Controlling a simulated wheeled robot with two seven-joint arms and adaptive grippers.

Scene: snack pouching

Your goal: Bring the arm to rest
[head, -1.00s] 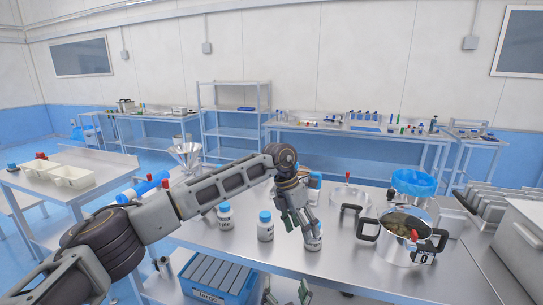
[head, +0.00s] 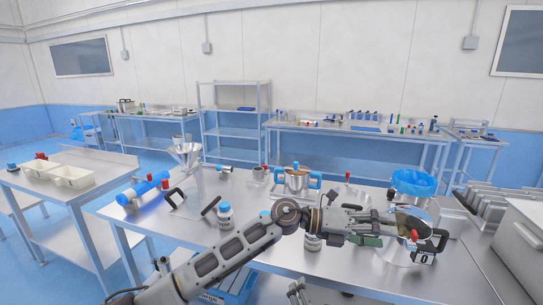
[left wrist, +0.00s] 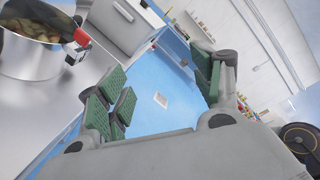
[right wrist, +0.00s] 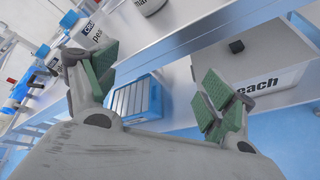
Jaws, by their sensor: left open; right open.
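My left arm reaches in from the lower left over the table (head: 345,268). Its gripper (head: 378,228) points right and overlaps the steel pot (head: 400,254) in the head view. In the left wrist view its green-padded fingers (left wrist: 165,95) are apart with nothing between them, and the pot (left wrist: 35,60) with chunky food sits at upper left, apart from the fingers. My right gripper (right wrist: 155,90) is open and empty, with green pads apart. In the head view only part of it (head: 299,290) shows at the bottom edge, in front of the table.
White bottles with blue caps stand on the table, one in the open (head: 225,216) and one partly behind my left arm (head: 313,243). A blue-lined container (head: 413,184) stands behind the pot. A blue crate (right wrist: 135,99) and a white bin (right wrist: 276,78) are near my right gripper.

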